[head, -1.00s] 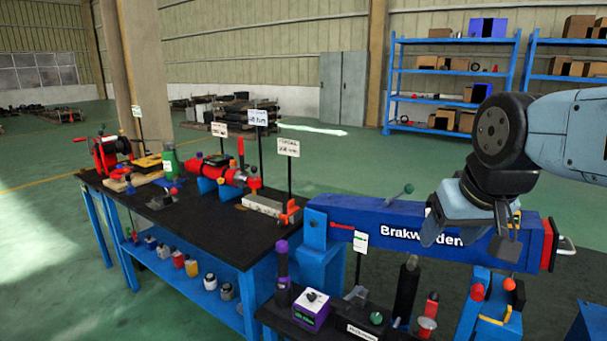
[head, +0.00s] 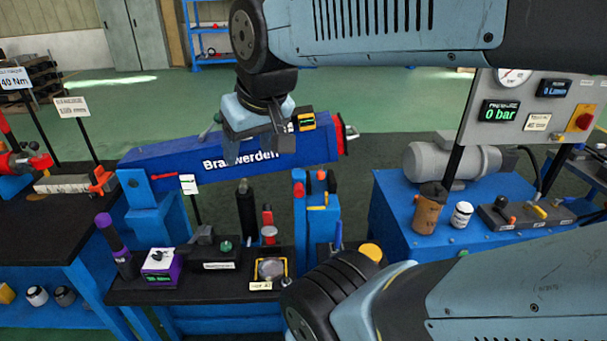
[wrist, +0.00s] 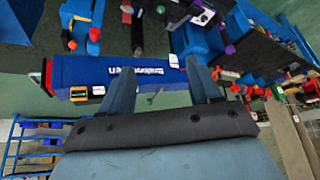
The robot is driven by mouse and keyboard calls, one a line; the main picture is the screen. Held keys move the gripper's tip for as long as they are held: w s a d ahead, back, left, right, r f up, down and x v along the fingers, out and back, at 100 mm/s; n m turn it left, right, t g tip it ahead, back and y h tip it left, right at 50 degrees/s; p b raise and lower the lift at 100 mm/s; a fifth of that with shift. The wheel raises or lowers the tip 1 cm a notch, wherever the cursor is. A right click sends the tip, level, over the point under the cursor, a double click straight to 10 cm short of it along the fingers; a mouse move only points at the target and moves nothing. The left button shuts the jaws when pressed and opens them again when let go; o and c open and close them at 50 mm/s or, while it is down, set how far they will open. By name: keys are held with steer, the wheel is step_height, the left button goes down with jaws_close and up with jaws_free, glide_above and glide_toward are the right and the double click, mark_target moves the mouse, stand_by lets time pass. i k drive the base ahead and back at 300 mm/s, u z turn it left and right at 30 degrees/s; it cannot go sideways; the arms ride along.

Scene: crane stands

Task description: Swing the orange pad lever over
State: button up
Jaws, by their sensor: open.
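I cannot tell for sure which part is the orange pad lever. A small orange-red part (head: 321,175) tops the blue upright fixture (head: 315,212), right of centre in the head view. Another orange lever-like part (head: 102,181) sits at the end of the grey block on the left bench. My gripper (head: 256,148) is open and empty, in front of or above the blue beam marked "Brakwerden" (head: 190,162). In the wrist view its two fingers (wrist: 163,75) are spread with nothing between them. It is apart from both orange parts.
The low black bench (head: 215,291) holds a purple dial box (head: 160,262) and a round dish (head: 271,269). At right, a blue table (head: 400,212) carries a grey motor (head: 450,165) and levers, below a gauge panel (head: 520,120). Green floor is free behind the beam.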

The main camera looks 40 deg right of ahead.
mark_target(320, 175)
steer(key=z, duration=0.45)
steer(key=k, duration=1.5)
steer(key=u, duration=0.4)
steer(key=i, duration=1)
steer(key=z, duration=0.05)
